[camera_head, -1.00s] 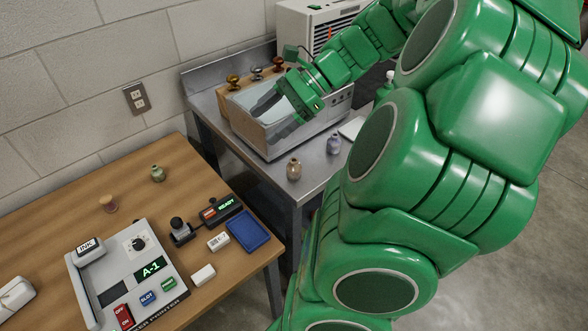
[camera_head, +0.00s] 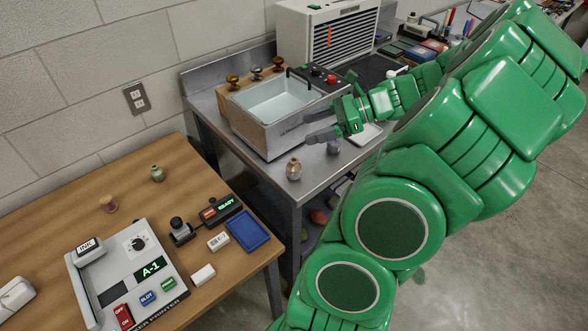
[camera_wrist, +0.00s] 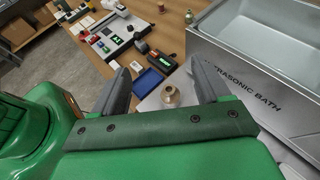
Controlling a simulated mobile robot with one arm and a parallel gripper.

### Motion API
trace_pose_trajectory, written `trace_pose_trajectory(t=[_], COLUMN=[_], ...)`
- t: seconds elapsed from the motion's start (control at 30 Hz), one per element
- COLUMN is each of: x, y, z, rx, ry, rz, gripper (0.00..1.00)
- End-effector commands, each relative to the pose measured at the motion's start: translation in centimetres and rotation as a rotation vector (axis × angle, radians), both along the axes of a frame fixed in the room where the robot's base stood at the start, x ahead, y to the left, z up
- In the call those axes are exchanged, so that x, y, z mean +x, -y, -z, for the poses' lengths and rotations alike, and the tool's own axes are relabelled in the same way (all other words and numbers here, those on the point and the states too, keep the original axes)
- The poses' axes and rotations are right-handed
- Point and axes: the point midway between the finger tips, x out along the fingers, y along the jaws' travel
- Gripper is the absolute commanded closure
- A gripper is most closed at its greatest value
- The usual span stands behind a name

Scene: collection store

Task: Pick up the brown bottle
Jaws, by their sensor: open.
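The small brown bottle (camera_head: 293,170) stands upright near the front edge of the metal bench, in front of the ultrasonic bath. In the wrist view the brown bottle (camera_wrist: 171,97) is seen from above, between the fingers and just right of the middle. My gripper (camera_head: 297,134) is open and empty, its fingers pointing left, above and behind the bottle and apart from it. In the wrist view the two grey fingers of my gripper (camera_wrist: 158,72) are spread wide.
The ultrasonic bath (camera_head: 262,137) stands behind the bottle. A lower wooden table (camera_head: 60,215) at left carries a labelled machine (camera_head: 128,278), a blue tray (camera_head: 248,231) and a green bottle (camera_head: 157,173).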

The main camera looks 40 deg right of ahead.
Motion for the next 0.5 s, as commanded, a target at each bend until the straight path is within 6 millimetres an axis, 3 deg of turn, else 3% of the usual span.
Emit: trace_pose_trajectory(t=[0.3, 0.5], x=[0.0, 0.0], y=[-0.2, -0.1], z=[8.2, 10.8], rx=[0.010, 0.003], ry=[-0.002, -0.001], rz=[-0.003, -0.001], gripper=[0.24, 0.24])
